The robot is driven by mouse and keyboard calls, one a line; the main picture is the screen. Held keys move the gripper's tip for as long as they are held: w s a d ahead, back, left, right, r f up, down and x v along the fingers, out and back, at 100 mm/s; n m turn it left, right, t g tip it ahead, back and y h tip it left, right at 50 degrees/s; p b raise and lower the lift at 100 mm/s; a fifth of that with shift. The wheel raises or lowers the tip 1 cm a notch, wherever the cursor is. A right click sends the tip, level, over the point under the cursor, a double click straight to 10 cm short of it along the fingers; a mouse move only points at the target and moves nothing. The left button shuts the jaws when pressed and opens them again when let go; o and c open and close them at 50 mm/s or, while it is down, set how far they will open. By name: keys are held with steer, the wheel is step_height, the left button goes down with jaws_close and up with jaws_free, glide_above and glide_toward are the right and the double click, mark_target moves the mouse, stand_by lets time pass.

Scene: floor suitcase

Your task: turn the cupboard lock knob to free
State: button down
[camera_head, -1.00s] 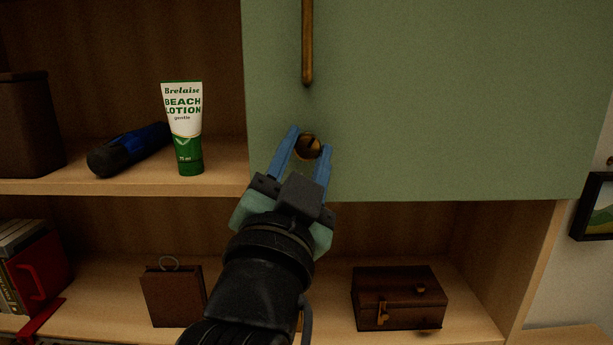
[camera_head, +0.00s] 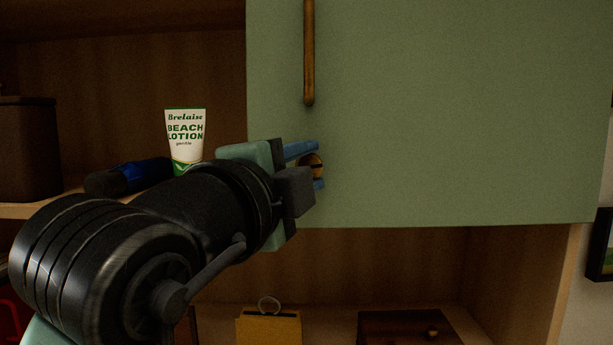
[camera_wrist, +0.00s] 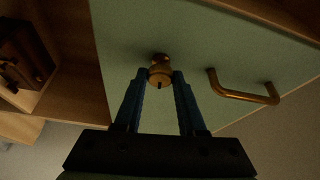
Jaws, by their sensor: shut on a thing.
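The cupboard lock knob (camera_head: 314,165) is a round brass knob near the lower left corner of the green cupboard door (camera_head: 450,110). In the head view my gripper (camera_head: 314,166) reaches it from the left and partly hides it. Its blue fingers lie above and below the knob, shut on it. In the wrist view the knob (camera_wrist: 160,72) sits between the two fingertips (camera_wrist: 162,78), with a dark slot on its face. The door is shut against the cabinet as far as I can see.
A brass bar handle (camera_head: 309,60) hangs on the door above the knob. Boxes (camera_head: 410,328) are on the lower shelf.

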steer(key=shift+m, duration=0.7)
steer(key=shift+g, duration=0.3)
steer(key=c, duration=0.5)
jaws_free()
steer(key=shift+s, duration=0.1)
